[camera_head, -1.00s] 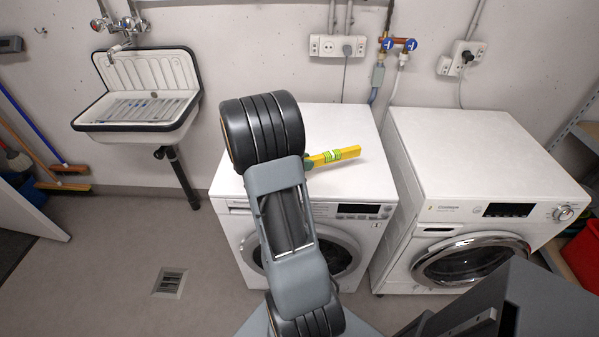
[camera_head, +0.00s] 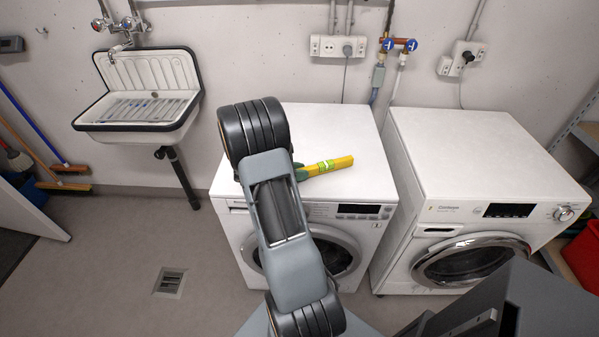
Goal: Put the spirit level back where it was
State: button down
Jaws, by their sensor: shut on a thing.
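The yellow spirit level (camera_head: 340,163) with a green vial shows to the right of my arm, over the top of the left washing machine (camera_head: 362,185). My gripper (camera_head: 301,171) is mostly hidden behind my arm; only a dark green bit of it shows at the level's left end. It is shut on the spirit level. The level points right and slightly up in the picture. I cannot tell whether it touches the machine's top or is held just above it.
A second washing machine (camera_head: 470,160) stands to the right with a clear top. A white sink (camera_head: 150,95) hangs on the wall at left. Pipes and sockets (camera_head: 338,46) are on the wall behind. A floor drain (camera_head: 170,283) and brooms (camera_head: 65,175) are at left.

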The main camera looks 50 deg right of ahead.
jog(key=shift+f, duration=0.15)
jog(key=c, duration=1)
grip_release()
jog(key=shift+o, duration=0.2)
jog(key=shift+r, duration=0.2)
jog(key=shift+w+a+r, duration=0.1)
jog(key=shift+w+a, duration=0.05)
jog(key=shift+a, duration=0.05)
jog(key=v, duration=1.1)
jog(key=shift+a+r, duration=0.15)
jog(key=s+a+r+m+t+y, duration=0.2)
jog(key=a+m+t+y, duration=0.1)
jog(key=a, duration=0.5)
jog(key=s+a+r+m+t+y, duration=0.2)
jog(key=s+a+m+t+y, duration=0.1)
jog(key=a, duration=0.5)
jog(key=s+a+r+m+t+y, duration=0.2)
jog(key=s+a+m+t+y, duration=0.1)
jog(key=a, duration=0.5)
jog(key=m+t+y, duration=0.1)
jog(key=m+y, duration=0.1)
jog(key=shift+s+a+m+t+y, duration=0.25)
jog(key=shift+a+m+t+y, duration=0.05)
jog(key=shift+a+y, duration=0.1)
